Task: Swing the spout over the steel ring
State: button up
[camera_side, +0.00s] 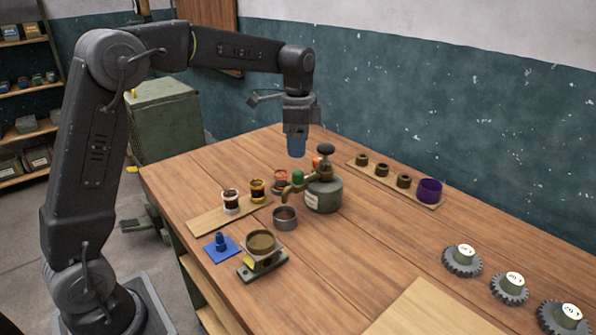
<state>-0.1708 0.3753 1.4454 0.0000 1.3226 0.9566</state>
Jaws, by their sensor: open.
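A squat grey-green dispenser (324,194) with a white label and a dark top knob (325,149) stands upright mid-table. Its brass spout (294,188) reaches out to the left, with a green knob (298,177) near its bend. The steel ring (285,218), a short open grey cylinder, stands on the table in front of the spout. The spout tip shows just above the ring's back rim; I cannot tell whether it is truly over it. My gripper (297,156) points down, open and apparently empty, above and behind the spout, apart from it.
Several small jars (258,190) stand on a board left of the spout. A blue pad (222,247) and a cup on a stand (262,246) are in front. Behind right, a board carries small pots and a purple cup (429,191). Gears (463,260) lie far right.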

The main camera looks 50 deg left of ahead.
aim_at(298, 172)
notch_tip(298, 172, down, 8)
jog(key=shift+r, duration=0.1)
dwell(0.4)
grip_shut()
dwell(0.3)
